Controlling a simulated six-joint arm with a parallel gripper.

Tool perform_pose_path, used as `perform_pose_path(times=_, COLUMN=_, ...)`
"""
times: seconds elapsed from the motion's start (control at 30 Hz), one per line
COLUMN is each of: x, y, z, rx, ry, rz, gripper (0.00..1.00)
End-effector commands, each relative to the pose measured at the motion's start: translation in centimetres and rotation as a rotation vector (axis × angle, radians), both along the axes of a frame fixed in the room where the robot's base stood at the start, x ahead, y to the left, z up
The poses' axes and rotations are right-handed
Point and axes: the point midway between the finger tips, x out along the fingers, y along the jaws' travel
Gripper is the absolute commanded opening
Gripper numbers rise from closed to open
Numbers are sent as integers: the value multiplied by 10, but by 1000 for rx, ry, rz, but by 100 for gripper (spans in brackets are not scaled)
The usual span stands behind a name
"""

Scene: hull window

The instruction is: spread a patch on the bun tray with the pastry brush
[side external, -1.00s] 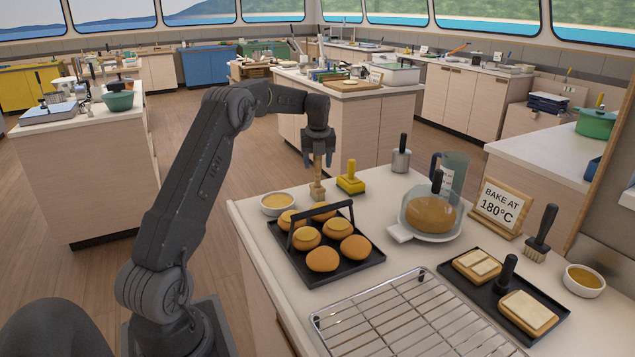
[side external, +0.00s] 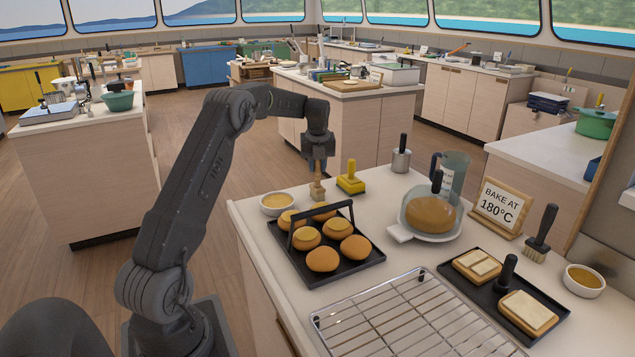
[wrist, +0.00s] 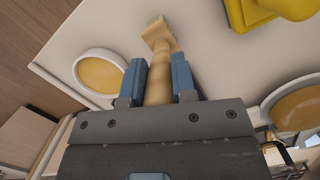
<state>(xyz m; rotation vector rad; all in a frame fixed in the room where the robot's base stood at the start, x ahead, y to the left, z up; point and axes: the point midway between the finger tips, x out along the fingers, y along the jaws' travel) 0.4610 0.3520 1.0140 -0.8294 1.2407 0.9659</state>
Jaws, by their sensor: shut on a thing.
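My gripper (side external: 318,168) is shut on the wooden handle of the pastry brush (side external: 317,191). In the wrist view the brush (wrist: 158,82) runs between the two blue finger pads of my gripper (wrist: 157,70). The brush is upright, with its head low at the counter, behind the bun tray; whether it touches the counter is hard to tell. The black bun tray (side external: 352,268) has a raised dark handle bar and carries several round buns. The buns farther back have yellowish tops; the two front ones (side external: 322,260) look plain brown.
A white bowl of yellow glaze (side external: 277,203) stands left of the brush. A yellow block with a knob (side external: 351,180) stands right of it. A wire rack (side external: 400,318), a covered loaf (side external: 430,214), a sign (side external: 499,208) and a second dark-handled brush (side external: 540,235) occupy the counter further right.

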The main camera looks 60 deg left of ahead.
Motion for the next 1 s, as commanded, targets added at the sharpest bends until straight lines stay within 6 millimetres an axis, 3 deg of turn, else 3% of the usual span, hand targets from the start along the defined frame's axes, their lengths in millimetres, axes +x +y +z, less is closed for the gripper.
perform_pose_path(times=0.1, x=0, y=0, z=0, rx=0, ry=0, rz=0, gripper=0)
perform_pose_path(times=0.33, x=0, y=0, z=4, rx=1, ry=-3, rz=0, gripper=0)
perform_pose_path(times=1.0, x=0, y=0, z=55, rx=2, ry=-3, rz=1, gripper=0)
